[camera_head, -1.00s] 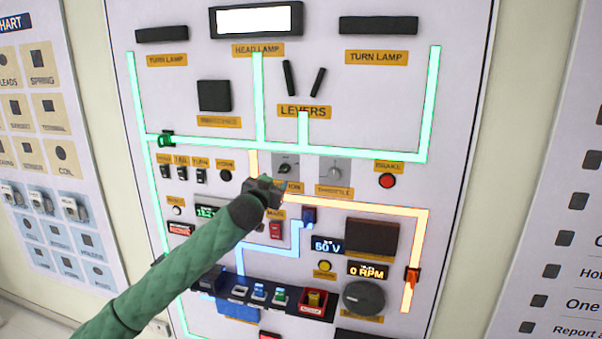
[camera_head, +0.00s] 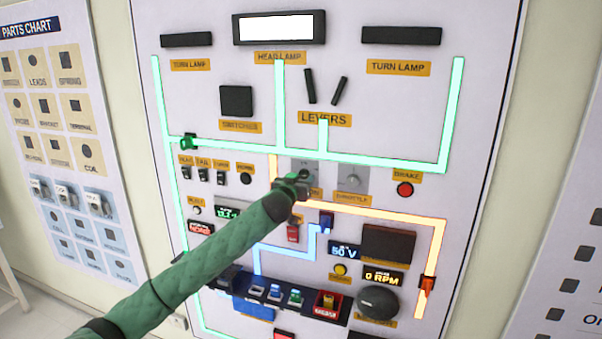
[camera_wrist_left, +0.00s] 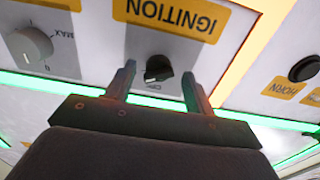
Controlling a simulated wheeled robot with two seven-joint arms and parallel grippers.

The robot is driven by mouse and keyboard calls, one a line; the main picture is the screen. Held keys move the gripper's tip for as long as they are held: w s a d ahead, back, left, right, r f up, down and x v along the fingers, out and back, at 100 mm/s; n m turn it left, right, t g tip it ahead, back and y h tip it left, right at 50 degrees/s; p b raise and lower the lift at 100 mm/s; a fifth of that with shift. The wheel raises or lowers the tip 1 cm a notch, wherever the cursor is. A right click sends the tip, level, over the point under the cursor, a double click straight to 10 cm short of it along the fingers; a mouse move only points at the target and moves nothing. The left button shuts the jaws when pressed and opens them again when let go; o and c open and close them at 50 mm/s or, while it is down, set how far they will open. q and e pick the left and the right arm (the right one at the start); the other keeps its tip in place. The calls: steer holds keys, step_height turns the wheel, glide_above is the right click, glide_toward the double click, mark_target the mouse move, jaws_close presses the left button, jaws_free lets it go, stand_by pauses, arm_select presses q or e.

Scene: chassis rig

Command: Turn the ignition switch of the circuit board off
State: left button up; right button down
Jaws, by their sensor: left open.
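The circuit board (camera_head: 222,65) stands upright in front of me. Its ignition switch is a small black rotary knob (camera_wrist_left: 158,68) below the upside-down IGNITION label (camera_wrist_left: 170,14) in the left wrist view. In the head view my left gripper (camera_head: 297,182) covers the knob, and only part of its grey plate (camera_head: 306,165) shows. My left gripper is open, with one finger on each side of the knob (camera_wrist_left: 162,76) in the left wrist view. A gap shows between each finger and the knob. My right gripper is not in view.
The throttle knob (camera_head: 353,181) sits just right of the ignition switch. A row of small switches (camera_head: 203,175) and the horn button (camera_head: 246,179) are to its left. The head lamp (camera_head: 280,28) is lit white. A parts chart (camera_head: 62,150) hangs at the left.

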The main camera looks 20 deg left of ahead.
arm_select(q)
steer(key=shift+w+d, duration=0.1)
steer(key=shift+w, duration=0.5)
steer(key=shift+c, duration=0.6)
steer(key=c, duration=0.8)
